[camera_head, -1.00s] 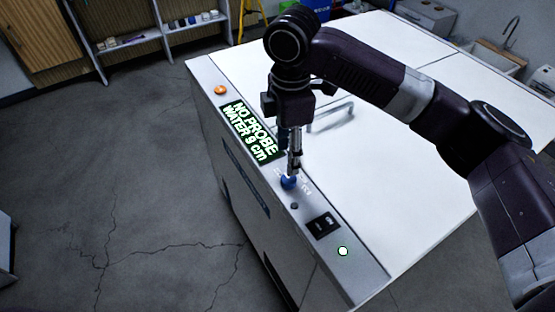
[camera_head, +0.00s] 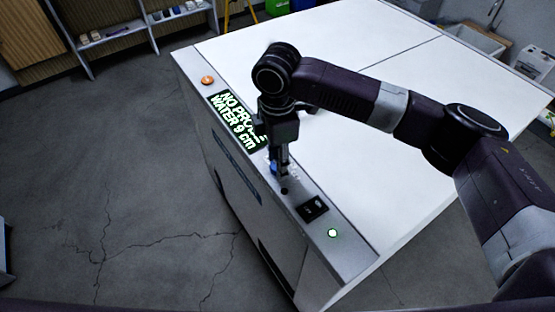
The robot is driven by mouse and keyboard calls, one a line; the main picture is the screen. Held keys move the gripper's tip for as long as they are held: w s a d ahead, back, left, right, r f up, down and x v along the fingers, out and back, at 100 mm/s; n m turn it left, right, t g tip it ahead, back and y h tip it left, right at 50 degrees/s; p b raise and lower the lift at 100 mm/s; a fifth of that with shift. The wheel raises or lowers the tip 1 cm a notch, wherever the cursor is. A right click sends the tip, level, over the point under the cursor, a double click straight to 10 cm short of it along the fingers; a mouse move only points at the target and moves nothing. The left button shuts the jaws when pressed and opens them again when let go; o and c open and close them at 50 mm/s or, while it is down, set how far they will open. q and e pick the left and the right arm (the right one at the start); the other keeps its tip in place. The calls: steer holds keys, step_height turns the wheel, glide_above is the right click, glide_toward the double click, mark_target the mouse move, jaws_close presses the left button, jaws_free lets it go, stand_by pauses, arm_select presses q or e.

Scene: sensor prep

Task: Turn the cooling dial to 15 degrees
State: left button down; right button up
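The cooling dial, a small blue knob (camera_head: 274,169), sits on the grey control strip along the front edge of a white-topped unit. It is mostly hidden behind my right gripper (camera_head: 281,183). My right gripper points down at the dial, its fingers at or just in front of it. I cannot tell whether they touch or grip it, and the dial's setting cannot be read. A green-lettered display (camera_head: 237,121) reads "NO PROBE" and "WATER 9 cm", partly covered by the arm. My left gripper is out of view.
The white top (camera_head: 360,140) is mostly clear. A shelf with small items (camera_head: 120,28) stands at the back left. The cracked floor at left is open.

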steer(key=c, duration=0.8)
steer(key=shift+r+m+p, duration=0.15)
steer(key=shift+m+p, duration=0.15)
steer(key=shift+p, duration=0.3)
steer(key=shift+c, duration=0.2)
steer(key=m+p, duration=0.5)
steer(key=p, duration=0.3)
steer(key=shift+r+m, duration=0.15)
steer(key=shift+m, duration=0.25)
steer(key=shift+w+f+m+p, duration=0.1)
steer(key=shift+f+m+p, duration=0.1)
steer(key=shift+m+p, duration=1.3)
steer(key=o, duration=1.2)
steer(key=shift+c, duration=0.2)
